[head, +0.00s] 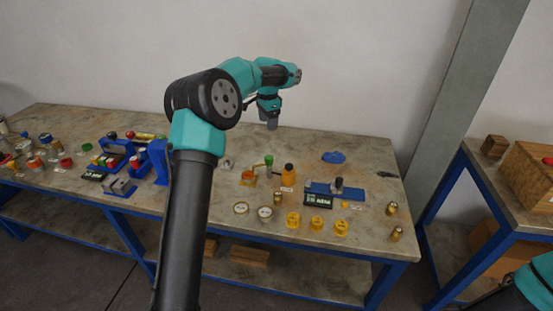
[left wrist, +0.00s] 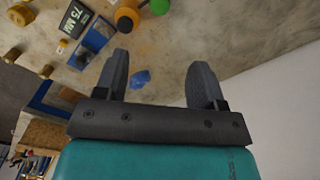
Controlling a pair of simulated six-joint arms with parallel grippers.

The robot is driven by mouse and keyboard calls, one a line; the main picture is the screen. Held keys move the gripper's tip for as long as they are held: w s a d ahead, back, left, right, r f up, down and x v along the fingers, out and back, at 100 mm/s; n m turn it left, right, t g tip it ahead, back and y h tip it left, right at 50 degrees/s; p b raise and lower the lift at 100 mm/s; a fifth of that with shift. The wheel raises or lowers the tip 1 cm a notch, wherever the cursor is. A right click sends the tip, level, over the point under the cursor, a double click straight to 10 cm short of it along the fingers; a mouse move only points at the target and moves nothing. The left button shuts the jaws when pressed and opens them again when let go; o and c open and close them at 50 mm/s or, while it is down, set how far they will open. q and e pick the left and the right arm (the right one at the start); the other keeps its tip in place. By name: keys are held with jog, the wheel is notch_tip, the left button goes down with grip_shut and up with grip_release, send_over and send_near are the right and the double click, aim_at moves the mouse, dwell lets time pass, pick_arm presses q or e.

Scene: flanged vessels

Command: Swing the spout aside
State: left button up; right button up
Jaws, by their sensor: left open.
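An orange fitting (head: 248,179) stands mid-table in the head view, with a green ball (head: 269,160) on a stem at its right. I take this for the piece with the spout, but the spout itself is too small to make out. The green ball also shows at the top edge of the left wrist view (left wrist: 160,5). An orange bottle with a dark cap (head: 288,175) stands to its right. My left gripper (head: 271,123) hangs above and behind these, apart from them. Its fingers (left wrist: 160,75) are open and empty. My right gripper is out of view.
A blue flat piece (head: 334,157) lies behind. Blue racks (head: 158,160) stand at the left. The rear table between has free room.

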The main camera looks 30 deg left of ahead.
aim_at(269, 157)
pick_arm(q)
jog(key=shift+f, duration=0.1)
notch_tip(269, 157, down, 17)
jog(key=shift+f, duration=0.15)
dwell(0.7)
grip_shut()
dwell(0.5)
